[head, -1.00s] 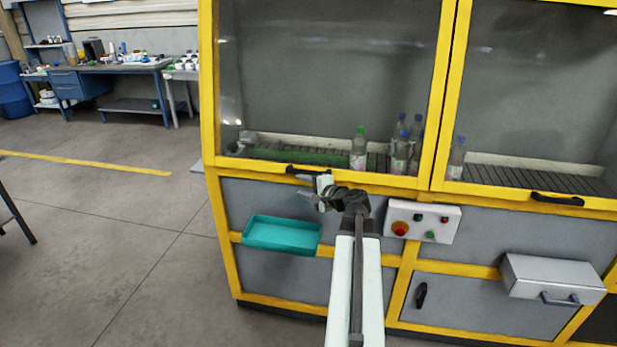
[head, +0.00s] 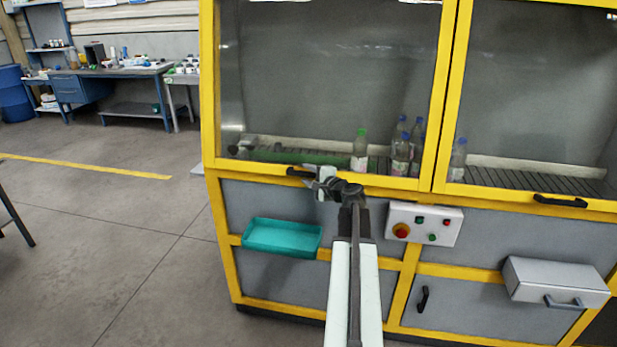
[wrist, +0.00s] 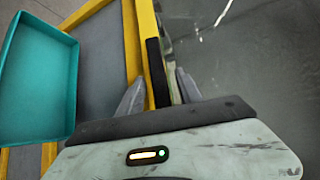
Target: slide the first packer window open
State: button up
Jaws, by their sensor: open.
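The first packer window (head: 330,80) is the left clear pane in a yellow frame, and its lower edge sits low in the frame. Its black bar handle (head: 300,172) is on the yellow bottom rail. It also shows upright in the wrist view (wrist: 156,70). My gripper (head: 314,177) is at the handle's right part and hides some of it. In the wrist view my gripper (wrist: 160,82) is open, with one finger on each side of the handle and visible gaps. I cannot tell how deep the handle sits between the fingers.
A teal tray (head: 283,237) juts out below the window, left of my arm. A control box (head: 424,224) with buttons is at the right. A second window has its own handle (head: 560,201). Bottles (head: 360,150) stand behind the glass. The floor at left is open.

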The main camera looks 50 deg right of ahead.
grip_shut()
dwell(1.4)
